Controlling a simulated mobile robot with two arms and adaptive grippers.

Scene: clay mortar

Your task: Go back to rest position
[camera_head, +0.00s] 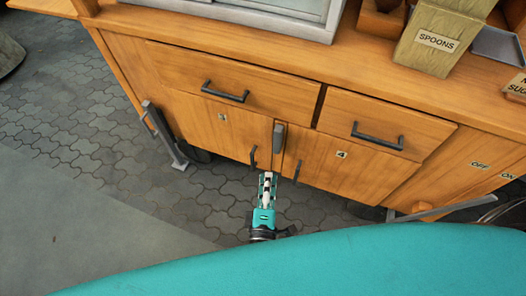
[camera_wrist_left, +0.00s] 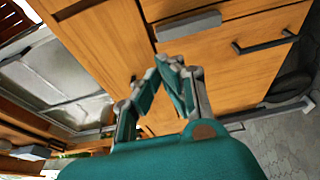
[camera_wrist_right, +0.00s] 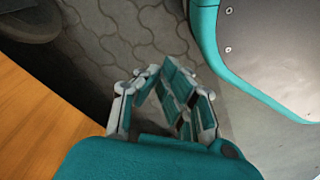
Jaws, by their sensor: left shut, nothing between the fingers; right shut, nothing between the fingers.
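My left gripper (camera_head: 268,178) is in front of the lower doors of a wooden cabinet (camera_head: 230,62), close to the two door handles in the head view. In the left wrist view its fingers (camera_wrist_left: 168,68) meet at the tips with nothing between them, and the cabinet front lies beyond. My right gripper is not visible in the head view. In the right wrist view its fingers (camera_wrist_right: 158,75) are shut and empty, above grey paving, with a wooden surface to the left and part of my teal body to the right.
The cabinet has a left drawer handle (camera_head: 225,92), a right drawer handle (camera_head: 377,136) and doors labelled 3 and 4. A SPOONS box (camera_head: 438,40) stands on top. A grey metal leg (camera_head: 165,138) juts out at the left. Open paving (camera_head: 70,125) lies to the left.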

